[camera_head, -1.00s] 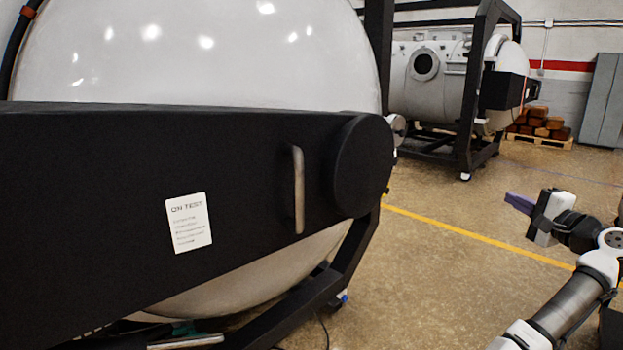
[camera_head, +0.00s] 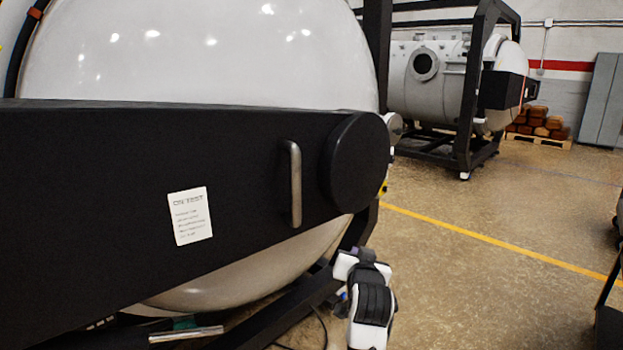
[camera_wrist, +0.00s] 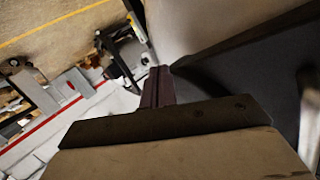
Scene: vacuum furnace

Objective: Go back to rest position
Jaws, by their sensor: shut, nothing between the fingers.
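My gripper (camera_wrist: 158,88) shows in the wrist view with its dark purple fingers together and nothing between them. In the head view my white and black wrist stands low, just right of the furnace's lower frame, and mostly hides the fingers; a bit of purple (camera_head: 357,252) shows at its top. The near furnace has a white domed door (camera_head: 200,60) with a wide black bar (camera_head: 90,190) across it. The bar carries a metal handle (camera_head: 295,184), a white label (camera_head: 190,216) and a round black end. My gripper is below and right of the handle, apart from it.
A second furnace (camera_head: 430,75) stands in a black frame at the back. Behind it are a pallet of brown blocks (camera_head: 538,122) and grey panels (camera_head: 600,100).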

